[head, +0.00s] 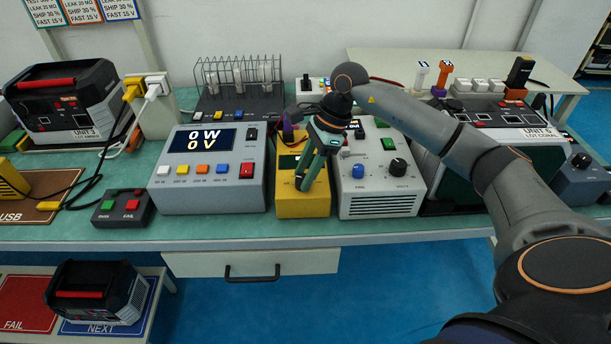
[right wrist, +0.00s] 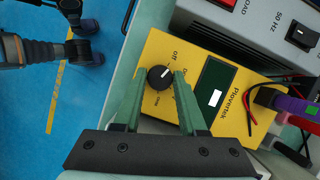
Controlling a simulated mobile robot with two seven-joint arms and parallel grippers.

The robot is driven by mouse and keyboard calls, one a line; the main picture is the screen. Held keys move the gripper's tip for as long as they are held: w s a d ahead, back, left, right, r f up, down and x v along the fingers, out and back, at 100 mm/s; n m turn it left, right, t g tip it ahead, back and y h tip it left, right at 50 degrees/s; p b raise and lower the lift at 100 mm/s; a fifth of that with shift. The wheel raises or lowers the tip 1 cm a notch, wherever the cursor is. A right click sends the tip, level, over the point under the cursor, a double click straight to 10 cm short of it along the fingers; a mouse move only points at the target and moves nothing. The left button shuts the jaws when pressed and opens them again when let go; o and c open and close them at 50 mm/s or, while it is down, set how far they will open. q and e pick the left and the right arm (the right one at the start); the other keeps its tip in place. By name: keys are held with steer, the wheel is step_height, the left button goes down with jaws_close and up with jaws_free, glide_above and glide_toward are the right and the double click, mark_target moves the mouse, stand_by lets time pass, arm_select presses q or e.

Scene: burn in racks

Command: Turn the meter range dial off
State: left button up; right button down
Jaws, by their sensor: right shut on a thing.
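The yellow meter (head: 303,207) stands at the front of the bench. It also shows in the right wrist view (right wrist: 232,118), with a dark screen (right wrist: 214,86) and a black range dial (right wrist: 160,77). The dial's white mark points up and right, roughly toward the printed "off". My right gripper (head: 305,183) reaches down over the meter and hides the dial in the head view. In the right wrist view its green fingers (right wrist: 160,82) are on either side of the dial, shut on it. My left gripper is not in view.
A grey power unit (head: 210,193) reading 0 W and 0 V stands left of the meter. A grey supply with knobs (head: 380,205) stands close on its right. Red and black leads (right wrist: 262,86) run from the meter. A narrow strip of bench is clear in front.

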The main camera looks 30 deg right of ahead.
steer(key=shift+n, duration=0.4)
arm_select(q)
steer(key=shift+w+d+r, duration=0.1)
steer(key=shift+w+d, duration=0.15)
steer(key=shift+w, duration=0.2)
arm_select(e)
steer(key=shift+n+g, duration=0.3)
steer(key=shift+c, duration=2.3)
jaws_free()
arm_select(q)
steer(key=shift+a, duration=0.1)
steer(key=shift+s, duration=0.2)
arm_select(e)
steer(key=v, duration=1.2)
steer(key=shift+d+r, duration=0.15)
steer(key=shift+r, duration=0.15)
